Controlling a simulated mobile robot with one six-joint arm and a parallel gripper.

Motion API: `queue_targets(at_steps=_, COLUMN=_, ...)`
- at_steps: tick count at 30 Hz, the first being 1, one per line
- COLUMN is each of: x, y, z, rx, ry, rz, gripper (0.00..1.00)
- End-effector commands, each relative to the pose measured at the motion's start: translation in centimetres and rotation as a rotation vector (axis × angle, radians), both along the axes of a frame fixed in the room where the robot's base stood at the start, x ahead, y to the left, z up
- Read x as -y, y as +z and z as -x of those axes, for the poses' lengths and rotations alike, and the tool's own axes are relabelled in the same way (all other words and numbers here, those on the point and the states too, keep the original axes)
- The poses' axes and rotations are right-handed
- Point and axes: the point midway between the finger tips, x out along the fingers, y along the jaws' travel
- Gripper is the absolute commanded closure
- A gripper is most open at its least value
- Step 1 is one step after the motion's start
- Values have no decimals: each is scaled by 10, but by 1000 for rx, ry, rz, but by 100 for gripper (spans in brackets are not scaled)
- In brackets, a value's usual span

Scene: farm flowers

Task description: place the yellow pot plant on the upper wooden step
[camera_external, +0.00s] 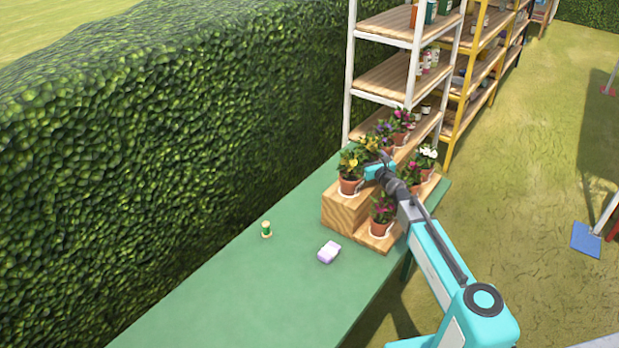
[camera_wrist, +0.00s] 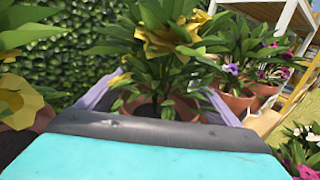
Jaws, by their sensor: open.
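A yellow-flowered plant in a terracotta pot (camera_external: 350,186) stands on the near end of the upper wooden step (camera_external: 343,212). A second yellow-flowered plant (camera_external: 369,147) is just behind it, beyond my gripper (camera_external: 374,171); its pot is mostly hidden in the external view. The fingers are open, one on each side. Whether they touch the pot is hidden. The first yellow plant (camera_wrist: 22,100) shows at the left edge there.
Purple and pink potted flowers (camera_external: 385,130) stand farther along the upper step. The lower step (camera_external: 372,243) holds a red-pink plant (camera_external: 382,210) and a white one (camera_external: 427,157).

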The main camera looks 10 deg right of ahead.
Motion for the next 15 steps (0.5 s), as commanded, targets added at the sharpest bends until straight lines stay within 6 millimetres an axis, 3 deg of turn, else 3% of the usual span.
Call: queue_targets(at_steps=15, x=10, y=0, z=42, rx=0, ry=-1, rz=1, gripper=14)
